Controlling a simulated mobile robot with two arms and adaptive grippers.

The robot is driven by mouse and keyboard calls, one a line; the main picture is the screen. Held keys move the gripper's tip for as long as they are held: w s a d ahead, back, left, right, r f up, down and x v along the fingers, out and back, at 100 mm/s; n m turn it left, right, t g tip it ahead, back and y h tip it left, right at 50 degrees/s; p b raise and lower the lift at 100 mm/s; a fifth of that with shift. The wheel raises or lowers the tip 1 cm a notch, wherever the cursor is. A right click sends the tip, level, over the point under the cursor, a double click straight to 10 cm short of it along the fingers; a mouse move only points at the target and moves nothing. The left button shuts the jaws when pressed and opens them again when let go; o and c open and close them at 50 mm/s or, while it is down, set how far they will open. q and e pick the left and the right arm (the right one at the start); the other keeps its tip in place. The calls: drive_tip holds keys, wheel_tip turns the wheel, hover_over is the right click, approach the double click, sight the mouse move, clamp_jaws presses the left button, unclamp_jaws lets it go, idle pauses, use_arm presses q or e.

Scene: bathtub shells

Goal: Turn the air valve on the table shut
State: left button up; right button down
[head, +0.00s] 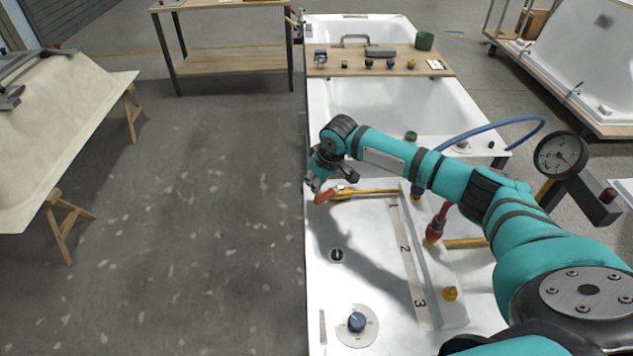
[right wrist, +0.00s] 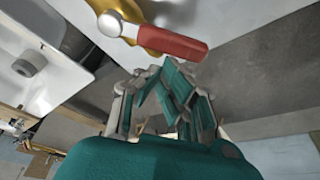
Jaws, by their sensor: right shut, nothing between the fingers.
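The air valve has a red lever (head: 325,196) at the left end of a yellow pipe (head: 365,192) on the white table (head: 380,255). The lever points left and slightly toward the near side in the head view. In the right wrist view, the red lever (right wrist: 172,43) runs out from a silver pivot (right wrist: 110,24) over the brass body. My right gripper (head: 314,184) is beside the lever, at the table's left edge. Its fingers (right wrist: 180,92) are shut and empty, close to the lever's side. I cannot tell whether they touch. My left gripper is not in view.
A second red handle (head: 439,217) stands upright by another yellow pipe. A strip numbered 1 to 3 (head: 406,250), a blue knob (head: 357,321) and a pressure gauge (head: 561,154) are nearby. A plank (head: 335,68) holds several small parts at the back.

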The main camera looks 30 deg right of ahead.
drive_tip(key=shift+s+n+p, duration=0.35)
drive_tip(key=shift+n+p, duration=0.15)
drive_tip(key=shift+n, duration=0.1)
drive_tip(key=shift+s+a+r+n+y+p, duration=0.1)
drive_tip(key=shift+s+n+y+p, duration=0.3)
drive_tip(key=shift+n+p, duration=0.15)
drive_tip(key=shift+s+n+g+p, duration=0.35)
drive_tip(key=shift+s+n, duration=0.1)
drive_tip(key=shift+n, duration=0.4)
drive_tip(key=n, duration=0.1)
drive_tip(key=s+n+y, duration=0.1)
drive_tip(key=n, duration=0.1)
drive_tip(key=s+n+g, duration=0.1)
drive_tip(key=shift+s+d+n+y, duration=0.25)
drive_tip(key=shift+d+n+y, duration=0.05)
drive_tip(key=shift+d+n, duration=0.1)
drive_tip(key=shift+s+n+p, duration=0.1)
drive_tip(key=shift+n+p, duration=0.2)
drive_tip(key=shift+s+d, duration=0.2)
drive_tip(key=shift+s, duration=0.05)
